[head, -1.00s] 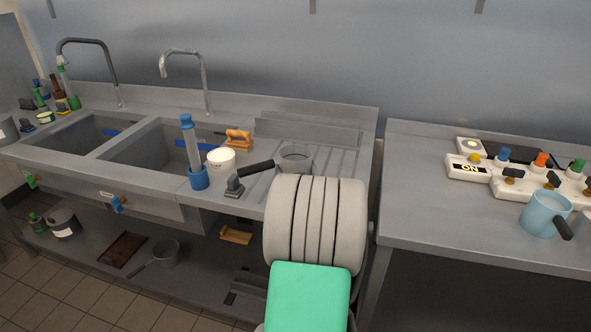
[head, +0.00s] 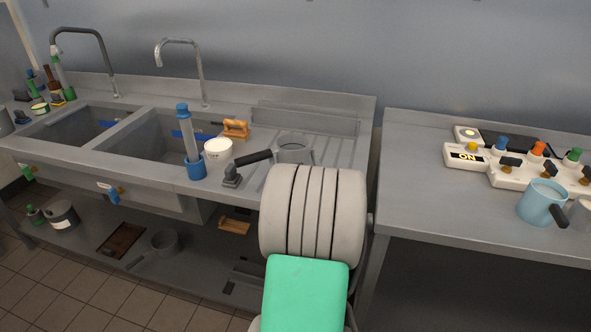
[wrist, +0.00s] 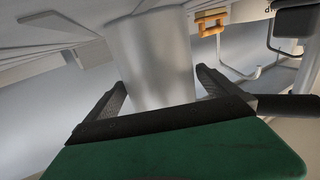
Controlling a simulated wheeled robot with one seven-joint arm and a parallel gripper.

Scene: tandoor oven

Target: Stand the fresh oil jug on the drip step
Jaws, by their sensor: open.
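A grey metal jug (head: 293,146) with a long black handle (head: 256,157) stands on the ribbed drainboard right of the sinks; no label on it is readable. In the wrist view the jug (wrist: 155,60) fills the space between the two dark fingers of my gripper (wrist: 160,88). The fingers are open, one on each side of its wall; whether they touch it I cannot tell. In the head view my own arm hides the gripper. A low grey raised step (head: 305,118) runs along the back of the drainboard, behind the jug, with its top clear.
A dark block (head: 232,176), a white tub (head: 218,151), a blue-based tube (head: 194,165) and an orange-brown brush (head: 236,128) stand left of the jug. A light blue jug (head: 540,203) and switch boxes (head: 465,157) occupy the right counter. A gap separates the counters.

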